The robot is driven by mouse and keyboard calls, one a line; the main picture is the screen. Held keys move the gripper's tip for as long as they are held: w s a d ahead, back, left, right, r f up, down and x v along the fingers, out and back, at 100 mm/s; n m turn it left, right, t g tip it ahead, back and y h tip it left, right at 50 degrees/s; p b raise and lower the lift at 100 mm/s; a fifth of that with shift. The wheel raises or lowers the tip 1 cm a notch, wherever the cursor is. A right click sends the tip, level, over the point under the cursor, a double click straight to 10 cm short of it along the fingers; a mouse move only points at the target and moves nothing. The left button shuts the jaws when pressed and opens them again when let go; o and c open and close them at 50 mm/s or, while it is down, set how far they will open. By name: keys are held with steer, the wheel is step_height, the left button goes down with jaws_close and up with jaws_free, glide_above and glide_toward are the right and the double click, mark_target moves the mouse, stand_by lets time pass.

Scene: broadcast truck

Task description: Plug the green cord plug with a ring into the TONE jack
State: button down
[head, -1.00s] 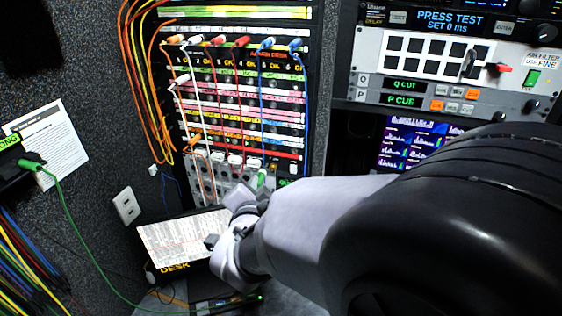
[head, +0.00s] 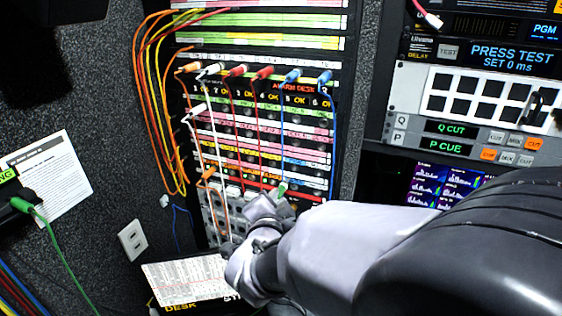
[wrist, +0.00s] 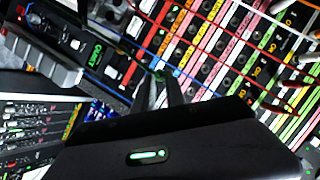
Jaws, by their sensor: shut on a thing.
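My gripper (head: 268,207) is shut on a green plug (head: 282,188), which sticks up past the fingers in front of the lower part of the patch panel (head: 262,165). In the wrist view my gripper's fingers (wrist: 160,92) close together with a small bit of the green plug (wrist: 159,75) at their tips. Whether the plug touches the panel I cannot tell. The ring on it and the TONE label are too small to make out. A second green plug (head: 22,205) sits in a dark box at the left, with a green cord (head: 62,255) hanging from it.
Orange, white, red and blue cords are plugged in across the panel, some hanging beside my gripper, such as the blue cord (head: 332,140). A printed sheet (head: 185,280) lies on the desk below.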

mark_target(283, 190)
steer(key=shift+w+d, duration=0.3)
steer(key=shift+w, duration=0.55)
steer(key=shift+w+d, duration=0.3)
steer(key=shift+w, duration=0.5)
steer(key=shift+b, duration=1.15)
steer(key=shift+w+d+b, duration=0.2)
steer(key=shift+w+d, duration=0.1)
steer(key=shift+w, duration=0.55)
steer(key=shift+w+d+b, duration=0.15)
steer(key=shift+w+d, duration=0.15)
steer(key=shift+w, duration=0.5)
steer(key=shift+w+d, duration=0.1)
steer(key=shift+w, duration=0.15)
steer(key=c, duration=1.3)
jaws_free()
